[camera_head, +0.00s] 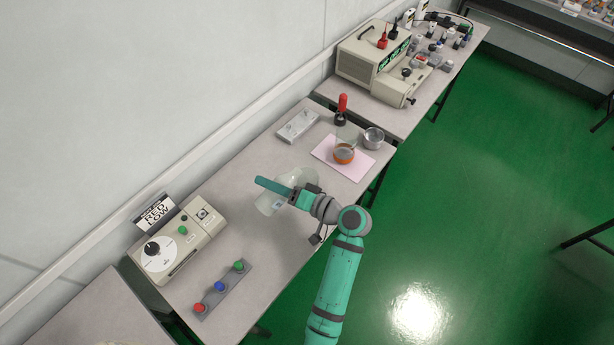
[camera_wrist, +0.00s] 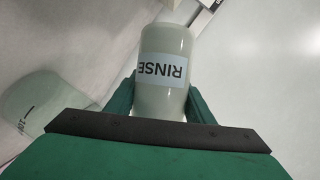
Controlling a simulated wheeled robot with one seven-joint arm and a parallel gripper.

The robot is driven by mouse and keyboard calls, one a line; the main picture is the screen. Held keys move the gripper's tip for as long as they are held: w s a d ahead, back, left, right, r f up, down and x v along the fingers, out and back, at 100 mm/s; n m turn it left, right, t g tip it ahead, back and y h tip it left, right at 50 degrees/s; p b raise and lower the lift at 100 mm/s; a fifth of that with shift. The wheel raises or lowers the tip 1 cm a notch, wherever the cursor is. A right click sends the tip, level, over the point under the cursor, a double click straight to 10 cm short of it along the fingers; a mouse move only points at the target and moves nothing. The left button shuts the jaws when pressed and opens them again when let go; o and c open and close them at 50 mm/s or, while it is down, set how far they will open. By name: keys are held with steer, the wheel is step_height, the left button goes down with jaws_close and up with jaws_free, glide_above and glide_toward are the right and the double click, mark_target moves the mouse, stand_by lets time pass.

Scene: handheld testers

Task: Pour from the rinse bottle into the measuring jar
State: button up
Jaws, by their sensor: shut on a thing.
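My gripper (camera_head: 284,192) is shut on the rinse bottle (camera_head: 266,206), a pale bottle whose RINSE label reads upside down in the wrist view (camera_wrist: 163,48). The bottle sits between the two green fingers and looks tilted in the head view; its mouth is hidden. The measuring jar seems to be the clear, pale vessel (camera_head: 303,174) just behind my gripper in the head view. It also shows at the left of the wrist view (camera_wrist: 45,108), with dark marks on its wall. I cannot tell whether any liquid is flowing.
A grey control box with a dial (camera_head: 178,243) and a button strip (camera_head: 222,290) stand at the near left. Bare tabletop lies between.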

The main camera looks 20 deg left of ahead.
steer(key=shift+s+r, duration=0.1)
steer(key=shift+s+a+y, duration=0.2)
steer(key=shift+y, duration=0.1)
steer(key=shift+d, duration=0.1)
stand_by(0.5)
steer(key=shift+w+r+m, duration=0.15)
steer(key=shift+r+m, duration=0.05)
steer(key=shift+m, duration=0.4)
stand_by(0.3)
steer(key=shift+s+a+r, duration=0.1)
steer(key=shift+s+a, duration=0.1)
steer(key=shift+s, duration=0.05)
steer(key=shift+w+d+r+m+y, duration=0.1)
steer(key=shift+r+m+y, duration=0.15)
steer(key=shift+m+y, duration=0.25)
stand_by(1.2)
